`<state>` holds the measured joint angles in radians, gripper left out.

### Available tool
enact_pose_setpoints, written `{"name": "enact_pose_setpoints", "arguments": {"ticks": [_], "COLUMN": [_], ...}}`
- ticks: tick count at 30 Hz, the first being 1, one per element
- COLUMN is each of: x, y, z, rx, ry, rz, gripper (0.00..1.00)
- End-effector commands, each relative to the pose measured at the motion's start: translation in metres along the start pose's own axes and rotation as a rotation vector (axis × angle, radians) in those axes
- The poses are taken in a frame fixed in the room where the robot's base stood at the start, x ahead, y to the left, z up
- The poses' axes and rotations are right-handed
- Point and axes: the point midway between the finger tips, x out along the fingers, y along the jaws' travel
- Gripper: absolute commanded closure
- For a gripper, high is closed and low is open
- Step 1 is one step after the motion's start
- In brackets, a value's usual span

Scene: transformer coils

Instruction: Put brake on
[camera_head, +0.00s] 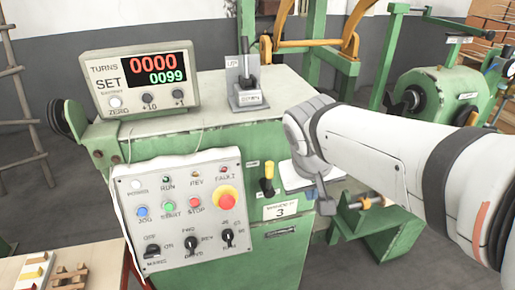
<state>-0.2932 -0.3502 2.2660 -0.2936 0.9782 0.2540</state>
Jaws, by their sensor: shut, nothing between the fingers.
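The green winding machine (215,148) stands in the middle of the head view. On its top, a black lever (246,62) stands nearly upright on a grey bracket with small labels, too small to read surely. A yellow-topped black lever (268,172) sits on the machine's front, above a card marked 3. I cannot tell from the labels which one is the brake. My gripper (326,206) is at the front right of the machine, pointing down, shut and empty. It is right of the yellow lever and apart from it. My arm hides part of the machine's right side.
A control panel (185,210) with buttons, a red emergency knob and switches hangs in front. A table (95,262) with wooden pieces is lower left. Another green machine (435,95) stands at right.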

Motion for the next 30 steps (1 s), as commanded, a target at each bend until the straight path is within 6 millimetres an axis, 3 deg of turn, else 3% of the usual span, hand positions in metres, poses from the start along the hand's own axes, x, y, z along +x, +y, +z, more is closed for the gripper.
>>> {"name": "enact_pose_setpoints", "arguments": {"ticks": [1,6,12,25,30], "x": [0.004,-0.009,-0.023,-0.026,-0.011], "y": [-0.019,-0.068,-0.106,-0.112,-0.109], "z": [-0.018,-0.069,-0.097,-0.102,-0.105], "rx": [-0.05,-0.139,-0.179,-0.182,-0.182], "ry": [0.024,0.126,0.214,0.229,0.226], "rz": [0.028,0.118,0.166,0.175,0.175], "gripper": [1.0,1.0,1.0,1.0,1.0]}}
